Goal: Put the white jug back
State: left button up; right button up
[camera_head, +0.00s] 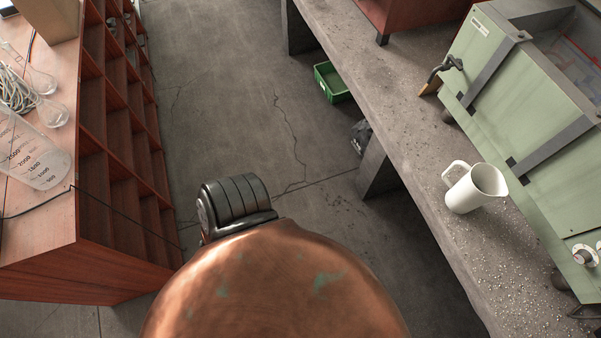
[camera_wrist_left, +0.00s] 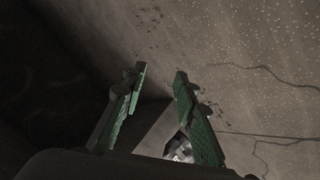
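The white jug (camera_head: 474,187) stands upright on the concrete bench (camera_head: 432,165), at the right of the head view. Its handle points to the left and its spout to the right. No gripper is near it in the head view. My left gripper (camera_wrist_left: 160,75) shows in the left wrist view, with its two green fingers apart and nothing held between the tips. Bare speckled, cracked concrete lies beyond the fingers. My right gripper is in neither view.
A green metal case (camera_head: 525,95) stands on the bench behind the jug. A wooden shelf unit (camera_head: 118,150) with glassware on top, including a large beaker (camera_head: 32,158), stands at the left. A green crate (camera_head: 331,82) lies under the bench. The floor (camera_head: 225,90) between is mostly clear.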

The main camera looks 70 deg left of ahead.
pick_arm(q)
jog(key=s+a+f+m+g, duration=0.2)
jog(key=s+f+m, duration=0.1)
jog(key=s, duration=0.7)
jog(key=s+a+f+m+g+y, duration=0.1)
jog(key=s+a+f+m+g, duration=0.2)
jog(key=s, duration=0.8)
jog(key=s+a+f+m+g, duration=0.2)
jog(key=s+a+f+g, duration=0.1)
jog(key=s, duration=0.7)
jog(key=shift+s+a+m, duration=0.2)
jog(key=shift+a+m, duration=0.05)
jog(key=shift+m, duration=0.15)
jog(key=shift+w, duration=0.1)
